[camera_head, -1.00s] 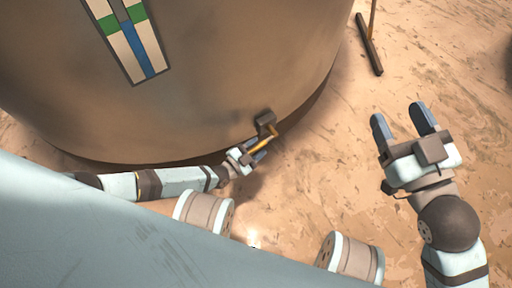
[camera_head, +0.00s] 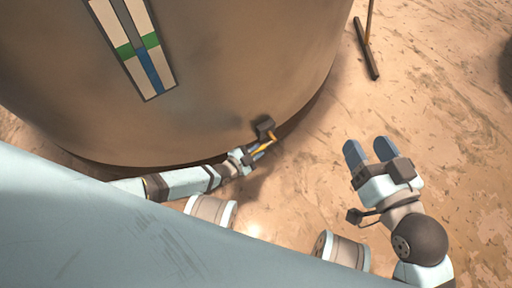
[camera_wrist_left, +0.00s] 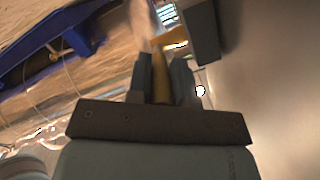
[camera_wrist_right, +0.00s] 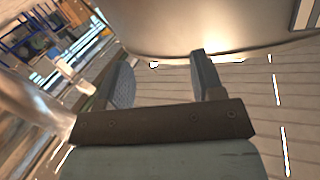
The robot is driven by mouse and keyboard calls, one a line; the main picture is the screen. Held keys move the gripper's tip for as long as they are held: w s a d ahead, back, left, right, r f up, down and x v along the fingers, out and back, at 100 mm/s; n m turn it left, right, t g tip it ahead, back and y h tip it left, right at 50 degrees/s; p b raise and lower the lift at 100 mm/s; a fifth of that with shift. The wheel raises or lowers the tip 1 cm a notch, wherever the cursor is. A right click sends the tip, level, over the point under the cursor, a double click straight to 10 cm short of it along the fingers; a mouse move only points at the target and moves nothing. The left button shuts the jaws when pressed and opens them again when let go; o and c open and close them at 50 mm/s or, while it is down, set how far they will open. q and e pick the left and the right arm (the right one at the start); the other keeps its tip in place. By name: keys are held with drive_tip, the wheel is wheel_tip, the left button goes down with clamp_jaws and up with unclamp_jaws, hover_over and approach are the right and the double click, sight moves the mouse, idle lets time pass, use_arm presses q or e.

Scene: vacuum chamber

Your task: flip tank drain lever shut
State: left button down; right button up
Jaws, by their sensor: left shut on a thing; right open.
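The large tan tank (camera_head: 215,85) fills the upper left of the head view, with a striped level gauge (camera_head: 133,45) on its wall. A dark valve block (camera_head: 264,128) sits low on the tank's right side. A yellow drain lever (camera_head: 262,146) comes out of it. My left gripper (camera_head: 252,156) is shut on the lever; the left wrist view shows the yellow lever (camera_wrist_left: 161,82) between its fingers, beside the dark block (camera_wrist_left: 200,30). My right gripper (camera_head: 370,152) is open and empty above the floor, right of the tank; its spread fingers (camera_wrist_right: 160,80) show in the right wrist view.
A dark bar with a thin upright post (camera_head: 366,48) stands on the floor at the upper right. The tan floor (camera_head: 450,130) between it and my right arm is clear. A blue frame (camera_wrist_left: 60,45) shows in the left wrist view.

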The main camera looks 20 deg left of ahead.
use_arm(q)
drive_tip(key=c, duration=1)
unclamp_jaws()
drive_tip(key=shift+c, duration=0.2)
drive_tip(key=shift+s, duration=0.1)
drive_tip(key=p+v, duration=0.5)
drive_tip(key=v, duration=0.8)
drive_tip(key=shift+s+a+r, duration=0.15)
drive_tip(key=shift+s+a, duration=0.1)
drive_tip(key=shift+s, duration=0.05)
use_arm(e)
wheel_tip(320, 180, up, 7)
drive_tip(key=t, duration=0.3)
drive_tip(key=shift+d+r+m, duration=0.2)
drive_tip(key=shift+d+m, duration=0.1)
drive_tip(key=shift+m, duration=0.1)
